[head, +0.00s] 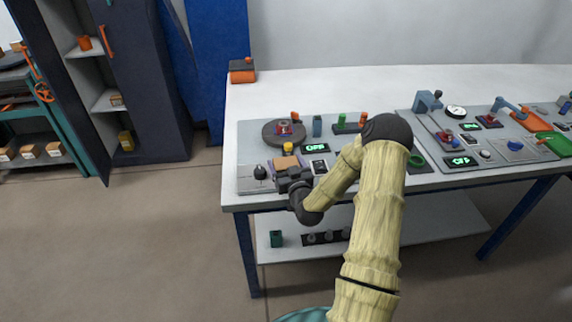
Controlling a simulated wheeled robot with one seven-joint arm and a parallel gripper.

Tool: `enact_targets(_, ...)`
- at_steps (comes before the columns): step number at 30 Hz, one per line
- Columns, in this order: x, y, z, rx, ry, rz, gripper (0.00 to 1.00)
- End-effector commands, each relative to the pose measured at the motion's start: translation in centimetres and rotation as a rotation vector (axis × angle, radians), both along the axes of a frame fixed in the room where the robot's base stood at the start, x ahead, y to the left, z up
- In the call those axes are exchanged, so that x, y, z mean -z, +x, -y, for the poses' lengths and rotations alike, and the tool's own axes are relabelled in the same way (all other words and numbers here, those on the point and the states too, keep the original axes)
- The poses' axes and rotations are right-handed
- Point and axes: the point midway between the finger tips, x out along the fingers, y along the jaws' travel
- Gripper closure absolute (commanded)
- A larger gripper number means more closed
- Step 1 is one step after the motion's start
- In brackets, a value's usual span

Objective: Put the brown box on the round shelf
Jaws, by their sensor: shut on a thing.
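The brown box (285,162) is a small tan block near the front left of the grey panel on the white table. My gripper (287,173) reaches it from the front and is shut on it. The fingertips are small and partly hidden, and I cannot tell whether the box touches the panel. The round shelf appears to be the dark round disc (270,139) just behind the box on the same panel. A small red and blue item (284,129) sits on the disc.
A yellow button (295,146) and a black knob (260,172) are close to the box. A green display (316,148) and a blue-grey block (317,126) stand to the right. A second panel (470,178) lies further right.

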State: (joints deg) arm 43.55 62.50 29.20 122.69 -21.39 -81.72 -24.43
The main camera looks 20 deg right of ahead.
Motion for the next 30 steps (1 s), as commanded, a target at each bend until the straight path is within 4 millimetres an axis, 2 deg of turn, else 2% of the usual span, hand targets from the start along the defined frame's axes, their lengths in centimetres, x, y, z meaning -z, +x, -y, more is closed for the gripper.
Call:
enact_targets(11,0.5,0.0,0.0,0.0,-0.001,0.001,0.48)
enact_targets(12,0.5,0.0,0.0,0.0,-0.001,0.001,0.2)
enact_targets(15,0.4,0.0,0.0,0.0,0.0,0.0,0.0)
enact_targets(26,-0.1,0.0,0.0,0.0,0.0,0.0,0.0)
enact_targets(30,0.3,-1.6,-0.2,-0.001,0.0,-0.002,0.0)
